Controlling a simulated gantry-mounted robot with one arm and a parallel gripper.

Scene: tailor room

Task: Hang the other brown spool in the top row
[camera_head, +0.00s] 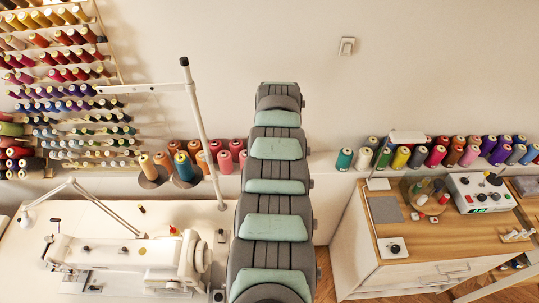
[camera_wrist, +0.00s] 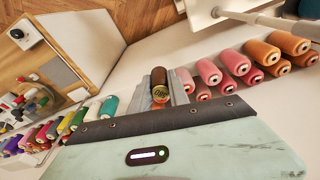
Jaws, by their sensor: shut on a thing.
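A brown spool (camera_wrist: 159,78) with a dark, gold-marked end sits between the jaws of my gripper (camera_wrist: 163,92) in the wrist view. My gripper is shut on it. In the head view my arm hides the gripper and the held spool. The thread rack (camera_head: 118,72) hangs on the wall at the upper left of the head view, its rows filled with coloured spools. Its uppermost visible row (camera_head: 40,19) holds yellow to brown spools and is partly cut off by the frame's top edge, so I cannot tell whether a peg there is free.
Pink and orange cones (camera_wrist: 238,62) stand on a ledge close to my gripper. A thin white thread stand (camera_head: 203,130) rises between my arm and the rack. A sewing machine (camera_head: 130,255) is below the rack; a wooden-topped cabinet (camera_head: 430,240) stands right.

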